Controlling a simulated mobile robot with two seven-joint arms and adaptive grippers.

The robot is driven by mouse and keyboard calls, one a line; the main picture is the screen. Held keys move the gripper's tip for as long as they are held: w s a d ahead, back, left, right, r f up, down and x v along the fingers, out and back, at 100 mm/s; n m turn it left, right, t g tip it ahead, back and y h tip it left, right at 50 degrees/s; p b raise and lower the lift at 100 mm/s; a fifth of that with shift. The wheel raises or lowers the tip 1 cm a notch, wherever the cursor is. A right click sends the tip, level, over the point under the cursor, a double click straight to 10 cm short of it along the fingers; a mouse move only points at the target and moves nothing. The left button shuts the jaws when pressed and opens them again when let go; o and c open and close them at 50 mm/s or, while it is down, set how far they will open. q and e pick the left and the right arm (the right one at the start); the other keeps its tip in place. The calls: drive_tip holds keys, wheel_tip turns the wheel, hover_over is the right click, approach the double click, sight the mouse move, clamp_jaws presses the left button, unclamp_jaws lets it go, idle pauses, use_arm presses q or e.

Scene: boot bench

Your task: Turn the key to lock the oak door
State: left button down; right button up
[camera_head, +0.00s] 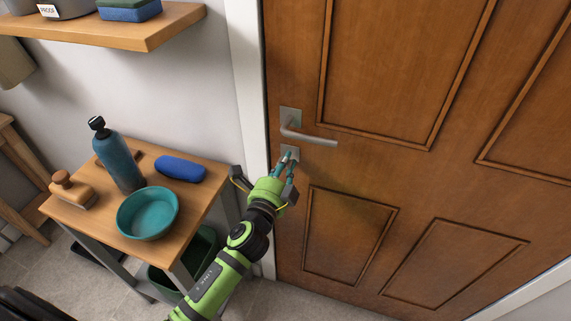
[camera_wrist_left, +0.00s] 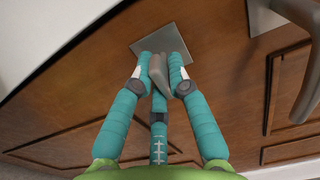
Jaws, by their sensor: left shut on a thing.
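The oak door (camera_head: 390,80) stands shut in its white frame at the right of the head view. It has a lever handle (camera_head: 308,137) and, below that, a square metal lock plate (camera_head: 294,152); the plate also shows in the left wrist view (camera_wrist_left: 176,38). My left gripper (camera_head: 290,157) is at this plate. In the left wrist view its teal fingers are closed on both sides of the grey key (camera_wrist_left: 158,70), in front of the plate. The fingers hide part of the key and the keyhole. My right gripper is in neither view.
The lever handle shows close by on the right in the left wrist view (camera_wrist_left: 294,70). A wooden bench (camera_head: 206,200) left of the arm holds a bottle (camera_head: 122,163), a teal bowl (camera_head: 148,213), a brush (camera_head: 72,190) and a blue case (camera_head: 180,168). A shelf (camera_head: 150,32) hangs above.

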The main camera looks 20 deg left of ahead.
use_arm(q)
drive_tip(key=shift+r, duration=0.1)
drive_tip(key=c, duration=1.2)
unclamp_jaws()
drive_tip(key=shift+s, duration=0.1)
drive_tip(key=shift+s+f, duration=0.2)
drive_tip(key=shift+s, duration=0.15)
drive_tip(key=s, duration=1.1)
drive_tip(key=shift+a+r, duration=0.15)
drive_tip(key=shift+a, duration=0.1)
